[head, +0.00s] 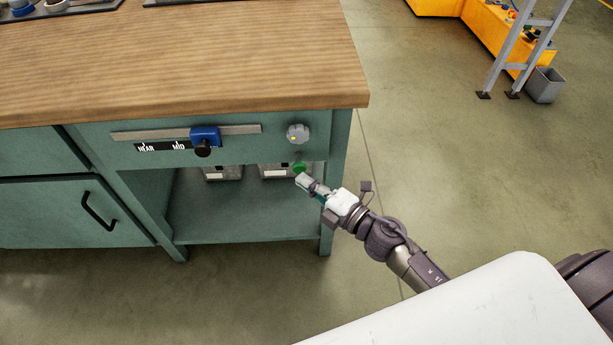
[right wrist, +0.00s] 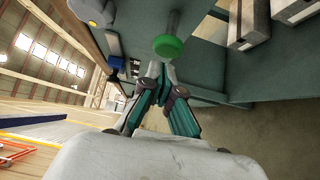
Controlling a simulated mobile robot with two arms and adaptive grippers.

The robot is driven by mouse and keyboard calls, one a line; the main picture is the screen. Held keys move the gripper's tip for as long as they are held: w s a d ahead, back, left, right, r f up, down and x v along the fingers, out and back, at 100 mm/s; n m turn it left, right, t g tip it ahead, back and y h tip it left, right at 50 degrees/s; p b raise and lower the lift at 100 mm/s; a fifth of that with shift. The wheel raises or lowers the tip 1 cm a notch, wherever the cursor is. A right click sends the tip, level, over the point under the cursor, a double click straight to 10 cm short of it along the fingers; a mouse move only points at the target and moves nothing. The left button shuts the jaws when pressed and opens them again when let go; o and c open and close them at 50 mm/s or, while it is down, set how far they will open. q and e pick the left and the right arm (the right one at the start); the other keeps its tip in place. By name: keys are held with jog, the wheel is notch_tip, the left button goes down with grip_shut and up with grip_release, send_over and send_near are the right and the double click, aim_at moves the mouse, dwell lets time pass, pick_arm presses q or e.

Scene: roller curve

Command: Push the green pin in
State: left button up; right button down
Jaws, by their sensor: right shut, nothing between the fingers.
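The green pin (head: 299,167) sticks out from the front of the teal workbench, just below the grey knob. In the right wrist view its round green head (right wrist: 168,47) stands on a grey shaft, clear of the panel. My right gripper (head: 303,179) is shut and empty, its tips close to the green head. In the right wrist view the shut fingertips (right wrist: 157,70) lie just below the head. I cannot tell if they touch it. My left gripper is not in view.
A grey knob (head: 298,133) and a blue slider (head: 205,137) on a rail sit on the panel. Metal boxes (head: 222,173) stand in the open bay below. The wooden top (head: 190,60) overhangs the panel.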

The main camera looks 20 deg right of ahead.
aim_at(305, 169)
jog(key=shift+w+d, duration=0.15)
jog(key=shift+w, duration=0.5)
jog(key=shift+w+d+r, duration=0.1)
jog(key=shift+w+d, duration=0.1)
jog(key=shift+w, duration=0.45)
jog(key=shift+w+d, duration=0.15)
jog(key=shift+w, duration=0.45)
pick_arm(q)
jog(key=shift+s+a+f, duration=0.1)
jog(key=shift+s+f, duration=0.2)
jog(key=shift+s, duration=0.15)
pick_arm(e)
jog(key=shift+w+d+r, duration=0.1)
jog(key=shift+w+d, duration=0.05)
jog(key=shift+d, duration=0.05)
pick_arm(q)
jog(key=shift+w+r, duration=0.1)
